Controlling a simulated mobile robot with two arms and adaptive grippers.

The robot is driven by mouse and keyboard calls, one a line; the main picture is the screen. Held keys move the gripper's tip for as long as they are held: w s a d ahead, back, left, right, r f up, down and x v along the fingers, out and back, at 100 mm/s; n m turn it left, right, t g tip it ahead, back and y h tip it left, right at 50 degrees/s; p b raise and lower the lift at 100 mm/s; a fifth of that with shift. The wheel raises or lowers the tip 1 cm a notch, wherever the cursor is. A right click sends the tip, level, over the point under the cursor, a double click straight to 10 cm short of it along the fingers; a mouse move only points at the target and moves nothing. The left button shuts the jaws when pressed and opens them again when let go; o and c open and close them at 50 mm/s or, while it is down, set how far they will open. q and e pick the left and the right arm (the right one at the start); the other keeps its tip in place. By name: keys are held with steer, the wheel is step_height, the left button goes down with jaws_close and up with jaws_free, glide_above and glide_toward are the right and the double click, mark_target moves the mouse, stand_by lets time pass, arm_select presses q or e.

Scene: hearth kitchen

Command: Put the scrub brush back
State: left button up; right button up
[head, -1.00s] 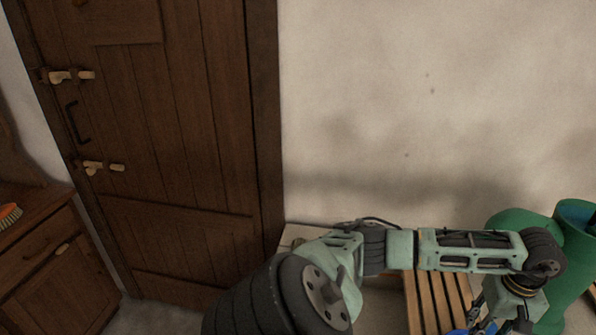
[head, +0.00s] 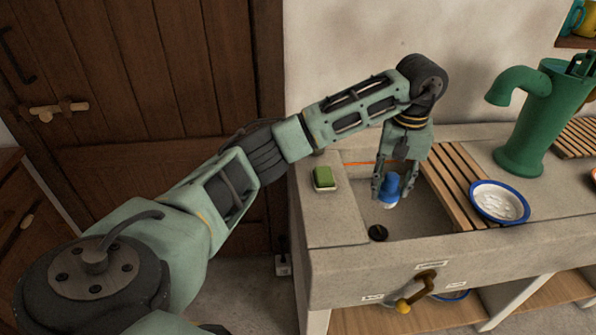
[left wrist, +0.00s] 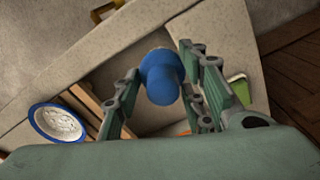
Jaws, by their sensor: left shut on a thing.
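My left gripper (head: 393,183) is shut on a blue knob-shaped thing with a pale underside, which looks like the scrub brush (head: 391,190). It hangs roughly upright over the stone sink basin (head: 425,216), behind and right of the dark round drain (head: 378,233). I cannot tell whether its underside touches the basin. In the left wrist view the blue brush (left wrist: 160,77) sits between the fingers, its underside hidden. A thin orange strip (head: 360,162) shows at the basin's back edge, behind the gripper. My right gripper is not in view.
A green sponge (head: 324,178) lies on the stone ledge left of the basin. A slatted wooden rack (head: 450,180) lies right of it, with a blue-rimmed white bowl (head: 499,202). A green pump (head: 530,115) stands behind. The front ledge is clear.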

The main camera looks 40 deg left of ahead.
arm_select(q)
steer(key=s+a+f+p, duration=0.1)
steer(key=s+a+f, duration=0.1)
steer(key=a+f, duration=0.1)
steer(key=s+a+f+p, duration=0.1)
steer(key=a+f+p, duration=0.1)
steer(key=a+f, duration=0.1)
steer(key=s+a+f+p, duration=0.1)
steer(key=s+a+f, duration=0.1)
steer(key=a+f, duration=0.1)
steer(key=shift+s+a+f, duration=0.15)
steer(key=shift+a+f, duration=0.05)
steer(key=shift+f, duration=0.25)
steer(key=shift+s+a+f, duration=0.15)
steer(key=shift+f, duration=0.55)
steer(key=o, duration=1.1)
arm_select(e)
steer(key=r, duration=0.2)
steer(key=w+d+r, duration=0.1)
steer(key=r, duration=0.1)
